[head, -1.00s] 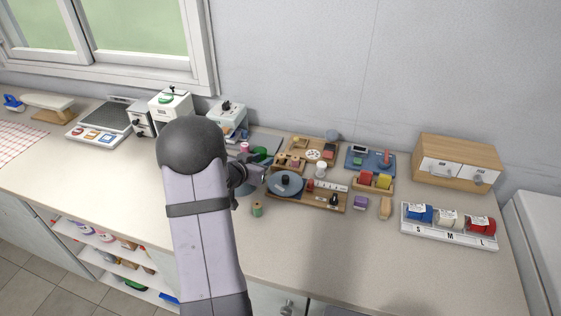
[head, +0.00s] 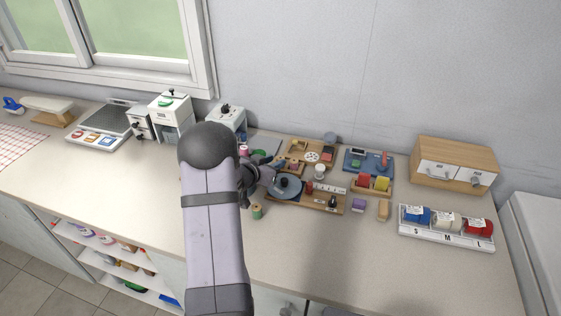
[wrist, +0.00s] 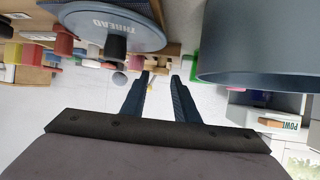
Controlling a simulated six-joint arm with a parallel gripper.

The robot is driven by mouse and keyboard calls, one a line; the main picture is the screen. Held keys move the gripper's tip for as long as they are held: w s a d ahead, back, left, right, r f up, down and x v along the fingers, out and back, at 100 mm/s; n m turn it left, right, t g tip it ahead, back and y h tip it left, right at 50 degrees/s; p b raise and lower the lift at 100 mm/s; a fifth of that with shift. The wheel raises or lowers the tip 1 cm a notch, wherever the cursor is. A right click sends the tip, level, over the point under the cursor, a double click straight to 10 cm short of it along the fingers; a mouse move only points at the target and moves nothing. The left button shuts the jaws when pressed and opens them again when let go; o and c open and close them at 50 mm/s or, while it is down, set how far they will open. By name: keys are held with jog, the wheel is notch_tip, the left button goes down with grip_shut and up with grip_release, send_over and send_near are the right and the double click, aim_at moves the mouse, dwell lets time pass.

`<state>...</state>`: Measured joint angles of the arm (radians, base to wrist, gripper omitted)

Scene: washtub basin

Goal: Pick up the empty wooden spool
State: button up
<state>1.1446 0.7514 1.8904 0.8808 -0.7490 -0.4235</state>
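My gripper (head: 277,163) is above the left end of the round "THREAD" disc (head: 287,189), partly behind my arm in the head view. In the wrist view my gripper (wrist: 160,76) has its two dark fingers apart, with nothing held between them. I cannot pick out the empty wooden spool for certain. A small spool with green on it (head: 257,212) stands on the counter in front of the disc.
A large blue-grey round vessel (wrist: 258,40) is close at the right in the wrist view. A block with red and yellow spools (head: 372,184), an S-M-L rack (head: 446,240) and a wooden drawer box (head: 456,164) are to the right. The front counter is clear.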

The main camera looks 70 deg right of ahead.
aim_at(280, 158)
jog(key=shift+p+x, duration=0.6)
jog(key=shift+x, duration=1.3)
jog(key=shift+r, duration=0.1)
jog(key=c, duration=0.7)
notch_tip(280, 158, up, 10)
jog(key=b, duration=0.1)
jog(key=shift+w, duration=0.15)
